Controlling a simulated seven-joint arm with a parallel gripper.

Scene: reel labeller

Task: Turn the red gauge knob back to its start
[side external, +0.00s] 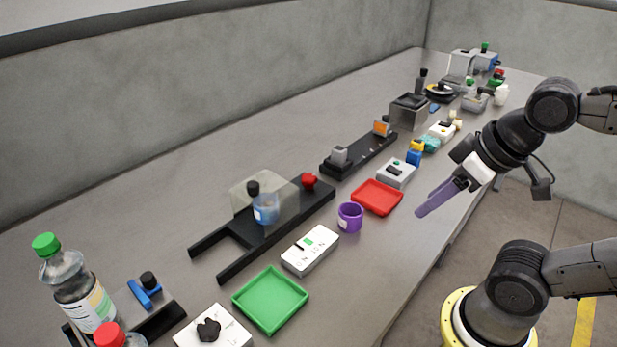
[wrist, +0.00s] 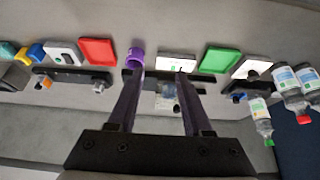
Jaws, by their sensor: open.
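The red gauge knob (side external: 309,181) sits at the right end of the black labeller base (side external: 318,198), beside a clear cover (side external: 265,192) in the side view. I cannot make out the knob in the wrist view, where my left finger covers part of the base. My gripper (side external: 424,212) has purple fingers and hangs in the air by the table's front edge, well to the right of the knob. In the wrist view my gripper (wrist: 157,74) is open and empty, with the fingers apart. The knob's pointer angle is too small to read.
A purple cup (side external: 350,217), a red tray (side external: 377,197), a white switch box (side external: 310,250) and a green tray (side external: 270,300) stand along the front. Bottles (side external: 75,284) stand at the near left. A second black rail (side external: 361,153) lies behind the red tray.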

